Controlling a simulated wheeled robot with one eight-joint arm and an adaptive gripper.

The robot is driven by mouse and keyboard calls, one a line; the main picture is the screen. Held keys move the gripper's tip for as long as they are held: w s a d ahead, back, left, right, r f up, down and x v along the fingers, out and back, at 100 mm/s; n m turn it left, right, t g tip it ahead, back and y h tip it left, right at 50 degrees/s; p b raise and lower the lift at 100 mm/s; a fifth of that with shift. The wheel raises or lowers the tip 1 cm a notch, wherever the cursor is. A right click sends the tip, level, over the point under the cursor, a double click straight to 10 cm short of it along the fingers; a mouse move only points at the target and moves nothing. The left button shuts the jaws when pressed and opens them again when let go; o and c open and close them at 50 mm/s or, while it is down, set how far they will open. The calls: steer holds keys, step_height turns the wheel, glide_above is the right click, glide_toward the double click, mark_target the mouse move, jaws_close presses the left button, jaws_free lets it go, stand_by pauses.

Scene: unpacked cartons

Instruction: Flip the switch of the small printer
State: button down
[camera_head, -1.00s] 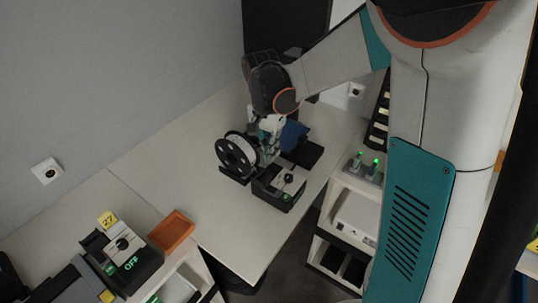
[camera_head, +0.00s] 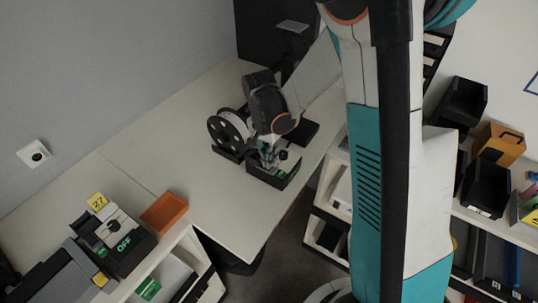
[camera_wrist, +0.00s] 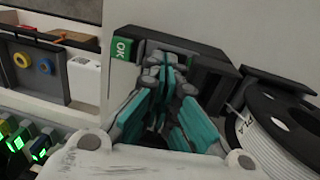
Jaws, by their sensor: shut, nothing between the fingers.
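The small printer (camera_head: 264,177) appears to be the low black box with a pale top and dark knob, on the white table near its front edge. In the wrist view, its dark body (camera_wrist: 185,45) carries a green "OK" panel (camera_wrist: 122,50). My gripper (camera_head: 267,158) is at its top, next to the knob, with its closed teal fingers (camera_wrist: 162,70) pointing at it. Nothing is held. Contact cannot be told. The fingers hide part of the top, and I cannot make out the switch's position.
A white spool on a black holder (camera_head: 228,130) stands close beside the small printer, also at right in the wrist view (camera_wrist: 265,125). A larger device (camera_head: 133,252) showing "OFF", a yellow "27" tag (camera_head: 97,202) and an orange tray (camera_head: 164,213) are at left. Middle table is clear.

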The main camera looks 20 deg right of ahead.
steer(key=shift+s+d+f+t+y+b, duration=0.2)
steer(key=shift+f+t+y+b, duration=0.1)
steer(key=shift+f+t+b, duration=0.2)
steer(key=shift+s+b, duration=0.3)
steer(key=shift+s, duration=0.05)
steer(key=shift+w+f, duration=0.1)
steer(key=shift+w+a, duration=0.3)
steer(key=shift+w, duration=0.1)
steer(key=shift+w+r, duration=0.15)
steer(key=shift+r, duration=0.3)
step_height(320, 180, up, 14)
steer(key=s+d+p, duration=0.1)
steer(key=p, duration=0.4)
steer(key=shift+s+d+f, duration=0.15)
steer(key=shift+s, duration=0.25)
steer(key=shift+s, duration=0.1)
